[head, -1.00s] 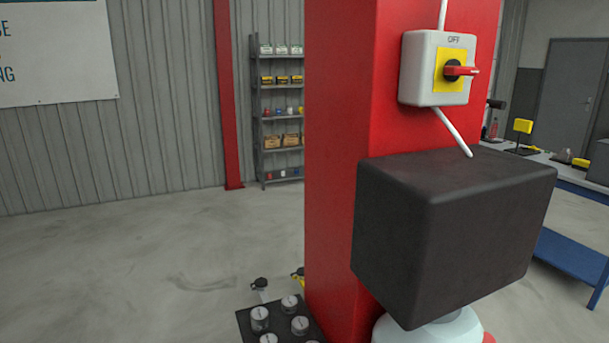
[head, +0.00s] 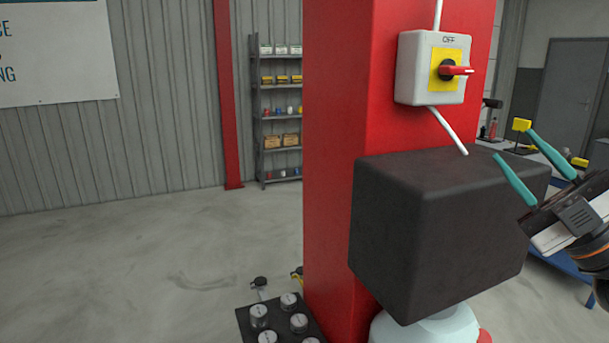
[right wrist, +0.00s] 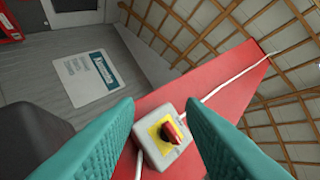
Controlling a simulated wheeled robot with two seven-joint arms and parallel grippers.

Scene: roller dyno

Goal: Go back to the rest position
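My right gripper (head: 533,160) is at the right edge of the head view, in front of and to the right of the dark box. Its two teal fingers are spread apart with nothing between them. In the right wrist view the open fingers (right wrist: 165,125) frame a grey switch box (right wrist: 160,138) with a red knob, at some distance. In the head view that switch box (head: 408,70) hangs on a red column, with its red handle (head: 458,70) pointing right and the word OFF above it. My left gripper is not in view.
The red column (head: 335,150) stands in the middle. A large dark box (head: 430,230) juts out before it. A black tray (head: 250,325) with several metal cylinders sits low down. A shelf (head: 280,115) stands at the back wall. The floor on the left (head: 120,260) is clear.

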